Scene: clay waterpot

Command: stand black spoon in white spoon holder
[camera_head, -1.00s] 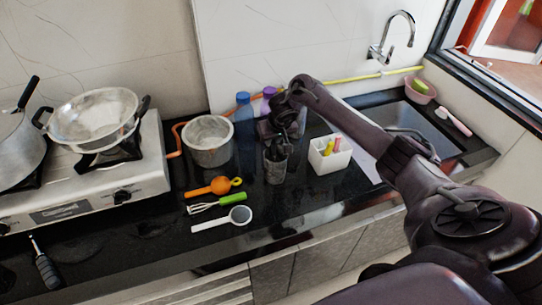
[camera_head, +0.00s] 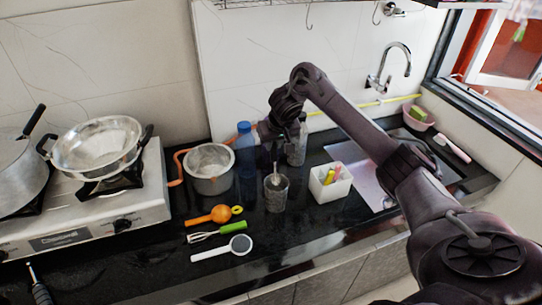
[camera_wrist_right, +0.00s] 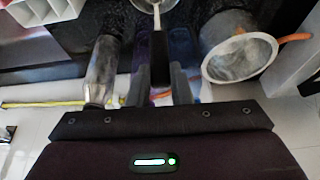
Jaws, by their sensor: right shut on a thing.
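The black spoon (camera_wrist_right: 160,62) shows in the right wrist view as a black handle between the fingers, with a silver stem running into a round rim at the top edge. My right gripper (camera_wrist_right: 160,90) is shut on this handle. In the head view my right gripper (camera_head: 272,130) is behind the grey cup (camera_head: 277,195); its fingertips are hard to make out. A silver piece stands up in the cup, and its lower end is hidden. The white spoon holder (camera_head: 322,192) stands right of the cup, with yellow and pink utensils inside. My left gripper is not in view.
A blue bottle (camera_head: 245,150) and a clear bottle (camera_head: 297,145) stand near my right gripper. A metal pot (camera_head: 209,170) is at left. Orange, green and white utensils lie in front of it. The sink (camera_head: 372,190) is right of the holder.

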